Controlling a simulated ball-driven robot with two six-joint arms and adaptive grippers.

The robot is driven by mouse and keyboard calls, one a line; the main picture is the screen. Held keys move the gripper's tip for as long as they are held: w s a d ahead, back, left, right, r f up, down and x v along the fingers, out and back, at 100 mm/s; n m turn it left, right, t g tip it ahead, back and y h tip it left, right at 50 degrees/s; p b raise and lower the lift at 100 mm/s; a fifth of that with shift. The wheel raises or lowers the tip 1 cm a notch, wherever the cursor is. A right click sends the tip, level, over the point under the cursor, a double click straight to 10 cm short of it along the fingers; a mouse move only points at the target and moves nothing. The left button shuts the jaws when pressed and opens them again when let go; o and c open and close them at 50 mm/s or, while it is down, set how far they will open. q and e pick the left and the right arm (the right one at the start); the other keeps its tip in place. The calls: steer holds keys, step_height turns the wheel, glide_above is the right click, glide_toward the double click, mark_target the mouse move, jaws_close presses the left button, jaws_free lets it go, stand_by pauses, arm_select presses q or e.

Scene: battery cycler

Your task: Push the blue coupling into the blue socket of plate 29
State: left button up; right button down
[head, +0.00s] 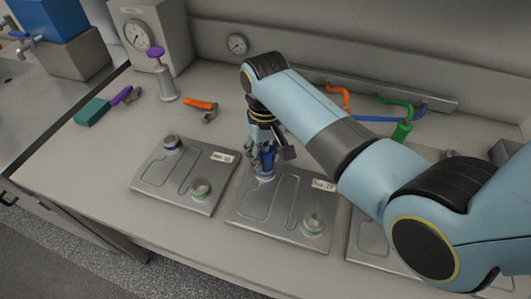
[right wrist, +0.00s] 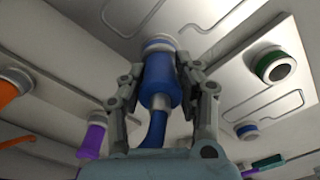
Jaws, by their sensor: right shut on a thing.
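Plate 29 (head: 258,228) is a grey metal plate with a white label on the bench, in the middle of the head view. Its blue socket (head: 264,177) stands at its back left corner, directly below my right gripper. My right gripper (head: 265,151) is shut on the blue coupling (head: 268,158), which is upright over that socket. In the right wrist view the coupling (right wrist: 161,85) sits between both fingers, with its end at the pale socket ring (right wrist: 159,43). I cannot tell how deep it sits. My left gripper is not in view.
Another plate (head: 150,190) with blue and green sockets lies left of plate 29. A green socket (head: 312,223) is at plate 29's front right. An orange coupling (head: 201,104), a purple-topped post (head: 164,80) and a teal-and-purple piece (head: 95,110) are behind. Hoses hang at the back wall.

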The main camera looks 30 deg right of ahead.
steer(key=shift+c, duration=2.3)
jaws_free()
step_height(320, 180, up, 12)
steer(key=shift+f, duration=0.1)
